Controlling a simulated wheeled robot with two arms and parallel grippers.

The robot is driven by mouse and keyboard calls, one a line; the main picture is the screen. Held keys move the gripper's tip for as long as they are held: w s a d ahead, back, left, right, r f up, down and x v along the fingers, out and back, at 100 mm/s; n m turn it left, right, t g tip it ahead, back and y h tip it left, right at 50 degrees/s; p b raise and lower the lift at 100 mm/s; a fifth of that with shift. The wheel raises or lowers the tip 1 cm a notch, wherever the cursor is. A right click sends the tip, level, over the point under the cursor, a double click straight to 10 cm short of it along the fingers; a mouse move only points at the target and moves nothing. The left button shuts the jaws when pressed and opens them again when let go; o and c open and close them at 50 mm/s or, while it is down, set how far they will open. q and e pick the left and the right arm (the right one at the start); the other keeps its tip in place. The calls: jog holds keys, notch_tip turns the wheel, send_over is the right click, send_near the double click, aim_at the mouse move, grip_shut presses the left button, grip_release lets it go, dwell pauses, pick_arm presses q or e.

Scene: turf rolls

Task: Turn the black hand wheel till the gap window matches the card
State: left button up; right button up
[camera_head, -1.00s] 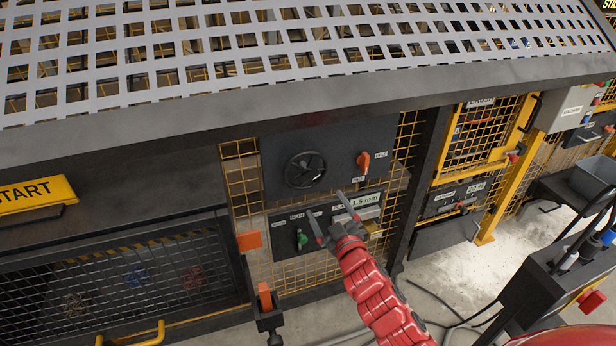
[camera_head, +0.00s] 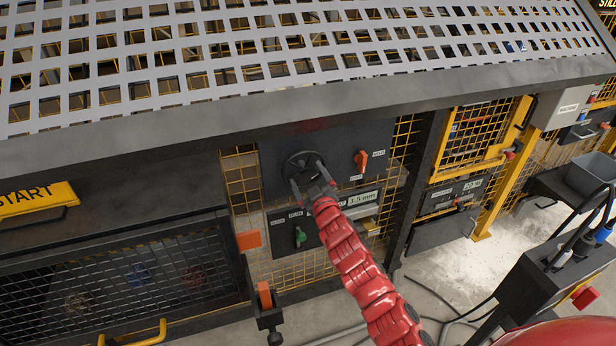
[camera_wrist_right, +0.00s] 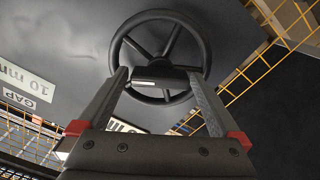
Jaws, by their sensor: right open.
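The black hand wheel (camera_head: 289,163) is on the dark upper panel below the grey perforated guard. My right gripper (camera_head: 308,176) is open in front of it. In the right wrist view the wheel's rim (camera_wrist_right: 160,14) and spokes show ahead, with the open fingers (camera_wrist_right: 158,74) reaching to either side of its hub; contact cannot be told. A pale plate (camera_head: 362,198) below reads "1.5 mm". In the wrist view a pale plate (camera_wrist_right: 24,74) reads about "10 mm", near a "GAP" label (camera_wrist_right: 18,99); another plate is partly hidden behind the gripper. My left gripper is not in view.
An orange switch (camera_head: 361,161) is right of the wheel. A green knob (camera_head: 300,237) is on the lower panel. Yellow mesh (camera_head: 239,185) surrounds the panels. The perforated guard's dark front edge (camera_head: 200,112) overhangs above. An orange-topped post (camera_head: 264,296) stands below.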

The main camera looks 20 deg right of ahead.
grip_shut()
dwell(0.6)
